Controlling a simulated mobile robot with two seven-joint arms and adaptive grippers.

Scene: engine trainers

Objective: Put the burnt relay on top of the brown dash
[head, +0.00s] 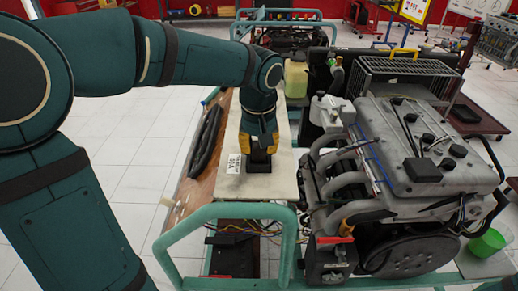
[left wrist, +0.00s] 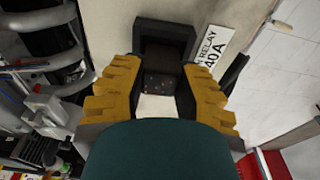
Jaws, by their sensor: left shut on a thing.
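The burnt relay is a small dark block with a speckled, scorched face (left wrist: 160,80). It sits between the yellow fingertips of my left gripper (head: 260,145), which is shut on it. A black socket (left wrist: 165,30) is right at the relay, on a pale beige board (head: 235,187); I cannot tell whether the relay is still seated in it. A white label (head: 234,164) reading "RELAY 40A" in the left wrist view is beside the socket. The brown dash (head: 186,190) runs along the board's left side, with a long black curved part on it. My right gripper is not in view.
A large grey engine (head: 420,140) with hoses stands close on the right, with a small black block (head: 423,170) on top. A green tube frame (head: 225,210) edges the near side. A green cup (head: 487,243) is at the far right. Open tiled floor lies left.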

